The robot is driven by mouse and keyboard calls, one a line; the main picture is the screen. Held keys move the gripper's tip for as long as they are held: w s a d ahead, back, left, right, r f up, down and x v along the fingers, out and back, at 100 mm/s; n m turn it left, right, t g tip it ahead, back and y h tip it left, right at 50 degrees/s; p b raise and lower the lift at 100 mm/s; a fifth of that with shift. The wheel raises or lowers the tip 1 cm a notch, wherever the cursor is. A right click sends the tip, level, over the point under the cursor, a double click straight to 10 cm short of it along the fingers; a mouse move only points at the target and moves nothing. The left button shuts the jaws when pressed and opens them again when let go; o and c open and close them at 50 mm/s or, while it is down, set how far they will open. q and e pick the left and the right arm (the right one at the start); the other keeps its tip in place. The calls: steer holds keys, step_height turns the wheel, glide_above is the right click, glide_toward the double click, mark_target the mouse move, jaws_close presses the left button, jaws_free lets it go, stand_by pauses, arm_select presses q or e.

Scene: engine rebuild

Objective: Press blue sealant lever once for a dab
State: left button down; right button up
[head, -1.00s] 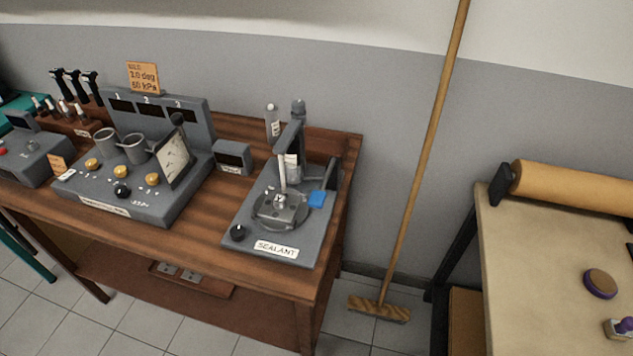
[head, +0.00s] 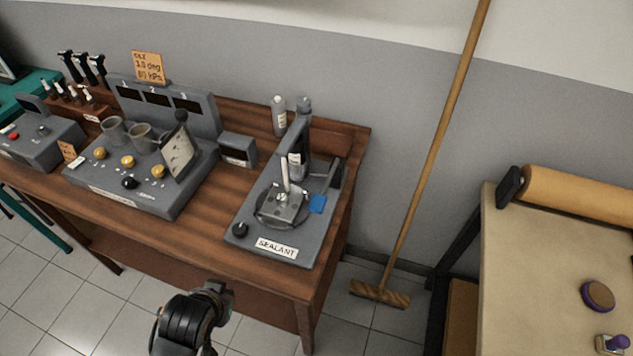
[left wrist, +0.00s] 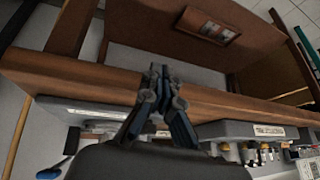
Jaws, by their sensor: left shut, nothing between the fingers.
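The blue lever (head: 317,204) is a small flat paddle at the right side of the grey sealant station (head: 240,221), behind its SEALANT label (head: 277,248). A small blue patch in the left wrist view (left wrist: 50,172) looks like the same lever. A metal part (head: 283,205) sits on the station's round plate under the nozzle. My left gripper (head: 222,291) is in front of the bench edge, left of and well short of the station, apart from the lever. In the left wrist view its fingers (left wrist: 158,75) are together and empty. My right gripper is not in view.
The wooden bench (head: 203,226) also holds a grey console (head: 140,200) with gauge and knobs, left of the station. A broom (head: 425,170) leans on the wall to the right, before a beige table (head: 530,270). Bench front is clear.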

arm_select(q)
steer(key=w+d+r+m+t, duration=0.35)
steer(key=w+r+t, duration=0.65)
steer(key=w+r, duration=0.95)
steer(key=w+d+r+m+t+h, duration=0.1)
steer(key=d+r+m+t+h, duration=0.1)
steer(key=d+r+m+h, duration=0.55)
steer(key=d+r+m+t+h, duration=0.2)
steer(key=d+r+m+h, duration=0.25)
steer(key=r, duration=0.55)
steer(key=s+d+r+m+g+h, duration=0.2)
steer(key=s+d+m+g+h, duration=0.2)
steer(key=d+m+g+h, duration=0.8)
step_height(320, 180, down, 9)
steer(key=a+m+g+y, duration=0.1)
steer(key=m+g+y, duration=0.4)
steer(key=m+y, duration=0.5)
steer(key=w+a+f+y, duration=0.3)
steer(key=a+f+y, duration=0.2)
steer(key=a, duration=0.2)
steer(key=shift+w+y+p, duration=0.3)
steer(key=shift+w, duration=0.05)
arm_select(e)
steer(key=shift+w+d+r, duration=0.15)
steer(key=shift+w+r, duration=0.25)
